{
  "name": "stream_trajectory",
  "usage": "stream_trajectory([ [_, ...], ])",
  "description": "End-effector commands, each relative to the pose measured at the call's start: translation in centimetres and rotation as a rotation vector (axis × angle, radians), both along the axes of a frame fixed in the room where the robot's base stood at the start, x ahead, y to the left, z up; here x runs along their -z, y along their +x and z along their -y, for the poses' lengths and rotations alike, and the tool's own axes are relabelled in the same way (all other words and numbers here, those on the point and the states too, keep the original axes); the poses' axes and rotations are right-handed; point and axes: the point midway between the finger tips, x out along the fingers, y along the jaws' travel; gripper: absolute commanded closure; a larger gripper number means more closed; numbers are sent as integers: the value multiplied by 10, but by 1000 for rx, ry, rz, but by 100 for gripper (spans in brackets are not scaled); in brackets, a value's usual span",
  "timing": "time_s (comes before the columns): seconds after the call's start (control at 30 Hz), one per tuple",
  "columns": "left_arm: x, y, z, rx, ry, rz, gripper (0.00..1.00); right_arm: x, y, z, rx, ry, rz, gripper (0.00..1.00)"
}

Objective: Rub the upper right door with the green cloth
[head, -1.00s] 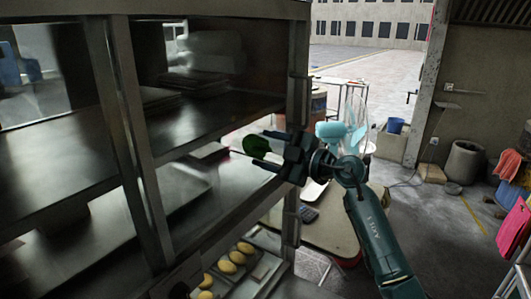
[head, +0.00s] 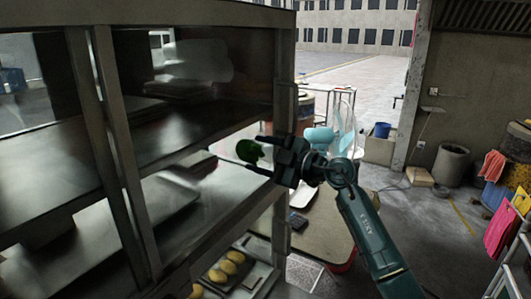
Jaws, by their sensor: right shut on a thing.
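The oven's upper right door (head: 200,65) is a dark glass pane in a grey metal frame, at upper left in the head view. A pale hazy patch shows on the glass. My right gripper (head: 254,153) is shut on the green cloth (head: 249,150), a small bunched piece at its fingertips. The cloth appears near the lower right corner of the upper right door. I cannot tell whether it touches the door. My left gripper is not in view.
Below, a tray holds several yellow buns (head: 232,262). A table (head: 325,225) with a dark device (head: 298,221) and a light-blue fan (head: 335,135) stand behind my right arm.

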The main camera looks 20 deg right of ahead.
Motion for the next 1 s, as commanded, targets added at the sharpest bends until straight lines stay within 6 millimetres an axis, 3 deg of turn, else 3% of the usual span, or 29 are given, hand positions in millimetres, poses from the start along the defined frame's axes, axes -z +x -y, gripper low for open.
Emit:
stream_trajectory([
  [1.0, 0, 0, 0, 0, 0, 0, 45, 0, -40, -50, -3, 2, 0, 63],
])
